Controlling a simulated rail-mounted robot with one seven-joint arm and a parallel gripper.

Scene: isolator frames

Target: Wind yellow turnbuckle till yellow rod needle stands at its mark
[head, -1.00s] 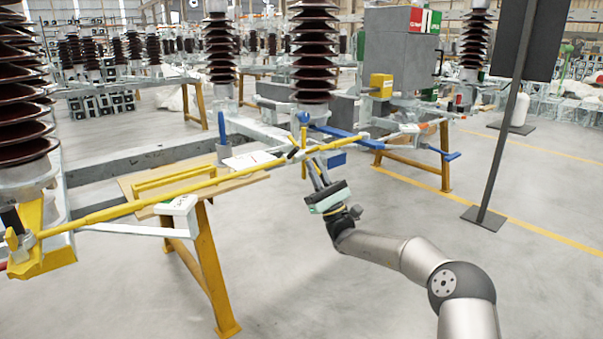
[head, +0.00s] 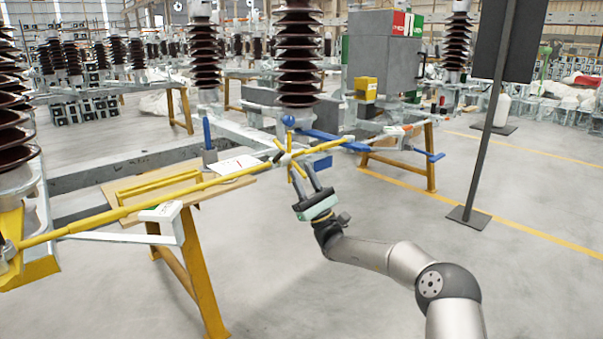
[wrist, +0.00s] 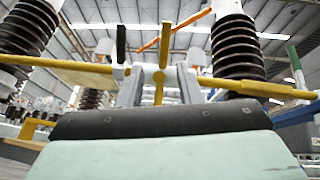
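The yellow rod (head: 150,203) runs from the lower left up to the yellow turnbuckle (head: 286,158) near the middle of the head view. Yellow spokes and a black piece (head: 278,156) stick out around the turnbuckle. My gripper (head: 306,167) is just below and to its right, fingers pointing up at it. In the wrist view one yellow spoke (wrist: 160,72) stands between my two grey fingers (wrist: 160,88), with gaps on both sides.
A blue bar (head: 330,137) lies just right of the turnbuckle. A wooden board (head: 130,188) with a white sheet (head: 235,165) lies behind the rod. A dark post (head: 490,130) stands right; the floor in front is clear.

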